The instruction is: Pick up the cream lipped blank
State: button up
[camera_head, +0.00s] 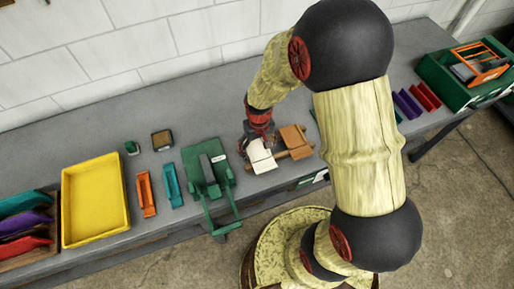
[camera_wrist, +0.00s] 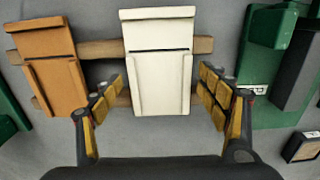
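The cream lipped blank (camera_wrist: 160,75) lies across two wooden rails (camera_wrist: 103,50) in the middle of the wrist view, with its lip at the top. It also shows on the grey bench in the head view (camera_head: 261,158). My gripper (camera_wrist: 162,98) is open, with one padded finger on each side of the blank's lower half and visible gaps on both sides. In the head view my gripper (camera_head: 257,137) is right over the blank and hides its far end.
An orange-brown blank (camera_wrist: 52,70) lies on the same rails to the left in the wrist view. A green fixture (camera_head: 207,178) stands close by. A yellow tray (camera_head: 95,240), orange and blue channels and a green crate (camera_head: 438,75) are farther along the bench.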

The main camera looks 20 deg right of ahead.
jog(key=c, duration=0.9)
jog(key=shift+r, duration=0.1)
